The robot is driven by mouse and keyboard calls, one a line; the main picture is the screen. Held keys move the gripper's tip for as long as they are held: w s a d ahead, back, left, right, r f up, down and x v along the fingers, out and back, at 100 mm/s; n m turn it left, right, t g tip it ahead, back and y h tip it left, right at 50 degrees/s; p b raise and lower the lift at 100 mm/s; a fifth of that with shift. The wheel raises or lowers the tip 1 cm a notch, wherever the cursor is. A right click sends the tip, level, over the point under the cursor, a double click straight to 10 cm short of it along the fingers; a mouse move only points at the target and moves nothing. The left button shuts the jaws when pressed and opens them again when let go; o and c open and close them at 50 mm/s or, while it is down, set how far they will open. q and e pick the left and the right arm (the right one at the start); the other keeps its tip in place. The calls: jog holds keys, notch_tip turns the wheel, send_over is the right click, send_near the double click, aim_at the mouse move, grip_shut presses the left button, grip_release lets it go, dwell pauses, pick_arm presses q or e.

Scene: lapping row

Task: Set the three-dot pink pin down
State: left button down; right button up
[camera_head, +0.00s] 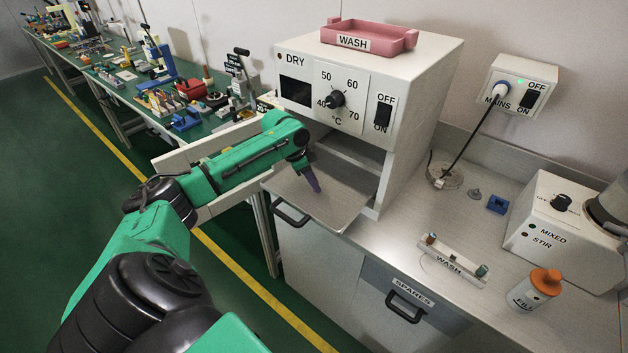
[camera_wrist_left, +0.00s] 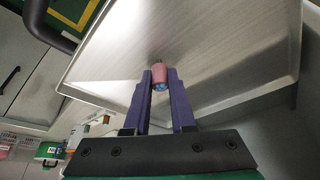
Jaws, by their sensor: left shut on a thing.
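My left gripper (camera_head: 314,184) reaches in from the left over the pulled-down metal shelf (camera_head: 335,214) at the front of the DRY oven. In the left wrist view its purple fingers (camera_wrist_left: 160,84) are shut on a small pink pin (camera_wrist_left: 159,73) with a blue end. The pin is between the fingertips, over the pale shelf surface (camera_wrist_left: 205,45). I cannot tell whether the pin touches the shelf. Its dots are too small to make out. In the head view the pin is hidden by the gripper. My right gripper is not in view.
The DRY oven (camera_head: 309,97) rises behind the shelf, with a pink WASH tray (camera_head: 345,40) on top. On the bench to the right are a WASH rack (camera_head: 452,262), an orange-capped FILL bottle (camera_head: 536,290) and the MIXED STIR box (camera_head: 555,225). The shelf around the gripper is clear.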

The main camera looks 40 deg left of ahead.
pick_arm(q)
jog(key=c, duration=0.8)
grip_release()
jog(key=shift+w, duration=0.1)
jog(key=shift+o, duration=0.2)
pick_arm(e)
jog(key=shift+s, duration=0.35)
pick_arm(q)
jog(key=b+v, duration=0.1)
jog(key=v, duration=1.1)
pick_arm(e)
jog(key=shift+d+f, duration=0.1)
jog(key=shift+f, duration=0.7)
pick_arm(q)
jog(key=shift+w+d, duration=0.1)
